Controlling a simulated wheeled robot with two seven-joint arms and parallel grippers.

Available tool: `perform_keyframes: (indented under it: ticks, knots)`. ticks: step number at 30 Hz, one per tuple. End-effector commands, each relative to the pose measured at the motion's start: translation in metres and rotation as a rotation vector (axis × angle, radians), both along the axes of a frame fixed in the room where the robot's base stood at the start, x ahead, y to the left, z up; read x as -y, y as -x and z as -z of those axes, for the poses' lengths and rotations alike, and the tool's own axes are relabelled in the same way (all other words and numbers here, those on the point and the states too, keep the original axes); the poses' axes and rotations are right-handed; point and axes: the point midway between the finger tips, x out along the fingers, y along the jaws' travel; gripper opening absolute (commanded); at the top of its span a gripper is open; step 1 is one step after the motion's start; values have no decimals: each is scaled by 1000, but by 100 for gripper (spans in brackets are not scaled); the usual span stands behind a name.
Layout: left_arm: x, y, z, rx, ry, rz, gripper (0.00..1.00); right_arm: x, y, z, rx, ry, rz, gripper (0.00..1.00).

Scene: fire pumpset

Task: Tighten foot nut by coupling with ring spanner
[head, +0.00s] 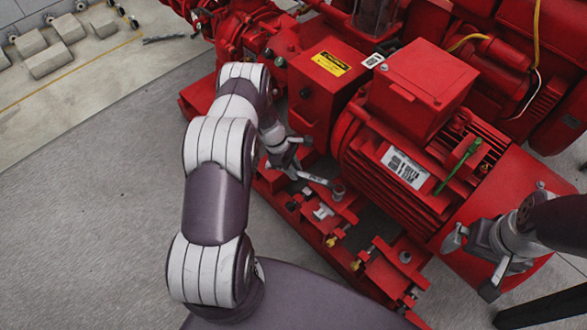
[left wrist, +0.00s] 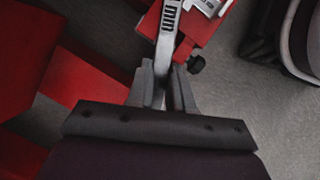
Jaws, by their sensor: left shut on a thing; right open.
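A grey metal ring spanner (head: 314,179) is held by my left gripper (head: 290,162), which is shut on its handle. The spanner points right, and its ring end is at a foot bolt (head: 338,191) on the red motor's near side. I cannot tell whether the ring is seated around the nut or only above it. In the left wrist view the spanner (left wrist: 170,30) runs up out of frame from between the fingers (left wrist: 162,88); its ring end is out of view there. Another foot nut (head: 405,257) shows further right. My right gripper (head: 474,252) is open and empty at the right.
The red motor (head: 430,150) with its terminal box (head: 420,80) stands close behind the spanner. A green tool (head: 459,166) lies on the motor. Brass-coloured bolts (head: 333,240) and red brackets line the base frame. Grey floor (head: 90,210) is clear at the left.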

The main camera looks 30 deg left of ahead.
Motion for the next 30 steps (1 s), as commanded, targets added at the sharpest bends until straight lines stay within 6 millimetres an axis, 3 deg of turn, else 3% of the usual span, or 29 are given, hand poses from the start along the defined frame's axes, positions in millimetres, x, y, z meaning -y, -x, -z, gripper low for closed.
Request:
perform_keyframes:
  ticks: [6, 16, 30]
  knots:
    - [0, 0, -18, 0, 0, 0, 0, 0, 0, -15, 0, 0, 0, 100]
    - [0, 0, -18, 0, 0, 0, 0, 0, 0, -15, 0, 0, 0, 100]
    - [1, 10, 6, 1, 0, -69, 0, 0, 0, -4, 0, 0, 0, 100]
